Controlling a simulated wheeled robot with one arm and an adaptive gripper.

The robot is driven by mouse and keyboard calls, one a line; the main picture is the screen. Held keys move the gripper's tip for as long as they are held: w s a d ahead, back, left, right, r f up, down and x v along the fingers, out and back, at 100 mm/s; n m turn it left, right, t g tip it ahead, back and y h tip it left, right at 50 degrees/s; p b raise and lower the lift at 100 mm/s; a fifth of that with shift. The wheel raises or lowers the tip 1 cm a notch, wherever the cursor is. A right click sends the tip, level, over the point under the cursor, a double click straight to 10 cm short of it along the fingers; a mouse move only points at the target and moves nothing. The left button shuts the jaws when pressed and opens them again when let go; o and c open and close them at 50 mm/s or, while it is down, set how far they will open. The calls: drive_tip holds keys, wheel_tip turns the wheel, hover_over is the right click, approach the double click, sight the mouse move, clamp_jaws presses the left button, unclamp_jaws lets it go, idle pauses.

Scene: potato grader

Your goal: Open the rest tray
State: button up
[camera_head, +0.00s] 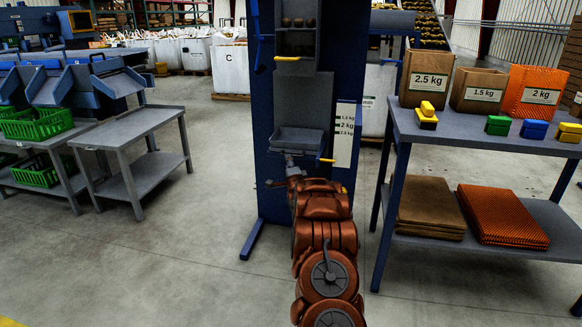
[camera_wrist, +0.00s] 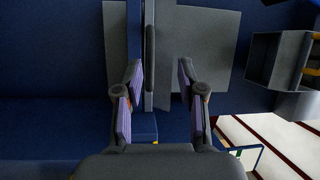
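A blue upright machine (camera_head: 262,110) stands in front of me. A shallow grey tray (camera_head: 298,138) sits on its front at mid height, and a yellow-tipped lever (camera_head: 327,160) sticks out at its lower right. No label marks it as the rest tray.
Above the tray is a grey compartment (camera_head: 298,40) with several potatoes and a yellow handle (camera_head: 287,59). A sign (camera_head: 346,135) with weights is at the right. A blue-grey table (camera_head: 480,135) with bags stands close on the right. A grey cart (camera_head: 150,120) stands left. The floor between is clear.

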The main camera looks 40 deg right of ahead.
drive_tip(key=shift+m+t, duration=0.4)
drive_tip(key=shift+w+d+f+b, duration=0.15)
drive_tip(key=shift+w+d+b, duration=0.55)
drive_tip(key=shift+w+d, duration=0.75)
drive_tip(key=shift+w+d+f+b, duration=0.1)
drive_tip(key=shift+w+d+b, duration=0.6)
drive_tip(key=shift+w+d, duration=0.75)
drive_tip(key=shift+s+d, duration=0.15)
drive_tip(key=shift+s, duration=0.05)
drive_tip(key=shift+c, duration=0.2)
clamp_jaws()
